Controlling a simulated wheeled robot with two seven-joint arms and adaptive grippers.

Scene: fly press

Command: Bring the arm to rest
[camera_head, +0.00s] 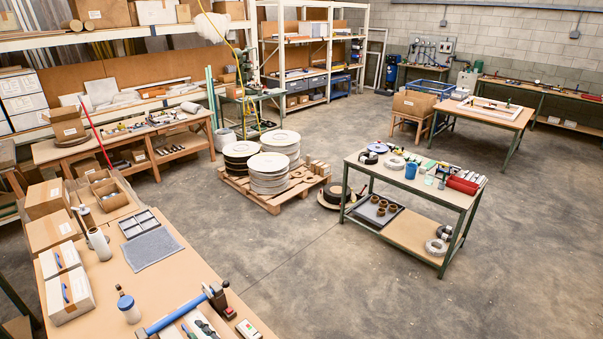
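A blue bar (174,316) lies slantwise at the bottom edge, above the near bench. Its right end carries a dark block with an upright handle (216,297). It looks like the press arm, but the rest of the press is out of the picture. A pale and dark shape just below the bar, cut by the bottom edge, may be my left gripper (203,326). I cannot tell whether it is open or shut, or whether it touches the bar. My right gripper is not in view.
A pallet with stacked discs (269,172) and a green-framed table (465,200) stand beyond. The concrete floor between is clear.

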